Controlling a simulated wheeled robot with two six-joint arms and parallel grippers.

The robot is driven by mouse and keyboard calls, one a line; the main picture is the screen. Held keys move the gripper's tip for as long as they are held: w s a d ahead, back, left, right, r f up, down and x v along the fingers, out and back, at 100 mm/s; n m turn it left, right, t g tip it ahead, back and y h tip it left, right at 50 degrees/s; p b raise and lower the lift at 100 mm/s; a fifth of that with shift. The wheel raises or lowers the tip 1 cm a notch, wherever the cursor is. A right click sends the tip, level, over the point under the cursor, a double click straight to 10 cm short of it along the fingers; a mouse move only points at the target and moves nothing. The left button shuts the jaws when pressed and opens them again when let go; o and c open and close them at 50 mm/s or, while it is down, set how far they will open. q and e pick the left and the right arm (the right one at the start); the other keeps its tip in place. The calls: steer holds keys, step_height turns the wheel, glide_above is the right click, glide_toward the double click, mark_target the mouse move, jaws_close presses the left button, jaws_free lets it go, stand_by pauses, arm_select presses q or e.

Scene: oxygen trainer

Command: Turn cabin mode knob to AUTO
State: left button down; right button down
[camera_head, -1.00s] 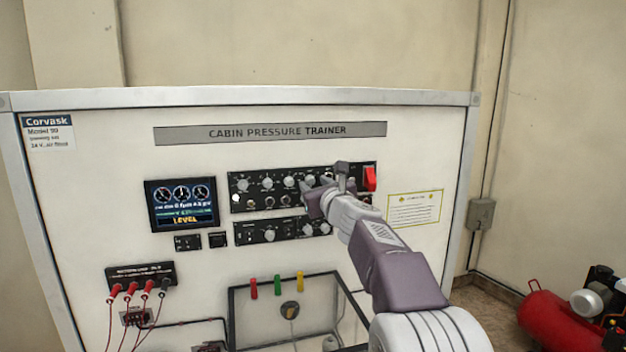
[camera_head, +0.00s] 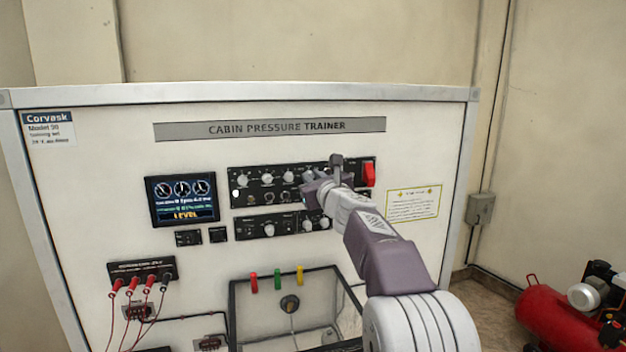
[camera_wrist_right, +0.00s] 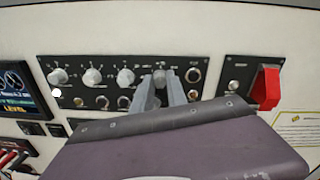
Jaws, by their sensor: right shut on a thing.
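The upper black control panel (camera_head: 236,201) carries a row of pale round knobs. My right gripper (camera_head: 308,184) is at the right part of this row and covers the knob there in the head view. In the right wrist view the two grey fingers (camera_wrist_right: 161,92) are shut on a pale knob (camera_wrist_right: 163,75), the rightmost of the top row. Its label and pointer are too small or hidden to read, so I cannot tell its setting. My left gripper is not in view.
A red guarded switch (camera_head: 369,174) sits just right of my gripper. A display (camera_head: 182,201) reading LEVEL is at the left. A lower knob panel (camera_head: 250,230) and a clear-fronted box (camera_head: 255,310) are below. A red compressor tank (camera_head: 550,322) stands at far right.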

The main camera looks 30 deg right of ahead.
steer(key=shift+a+f+n+b, duration=0.1)
steer(key=shift+n+b, duration=0.4)
steer(key=shift+n, duration=1.8)
steer(key=shift+f+n+b, duration=0.1)
steer(key=shift+n+b, duration=0.35)
steer(key=shift+n, duration=1.85)
steer(key=shift+r, duration=0.1)
steer(key=c, duration=1.5)
jaws_free()
steer(key=shift+o, duration=0.9)
steer(key=shift+w, duration=0.1)
steer(key=b+v, duration=0.2)
steer(key=v, duration=0.7)
steer(key=shift+b, duration=0.4)
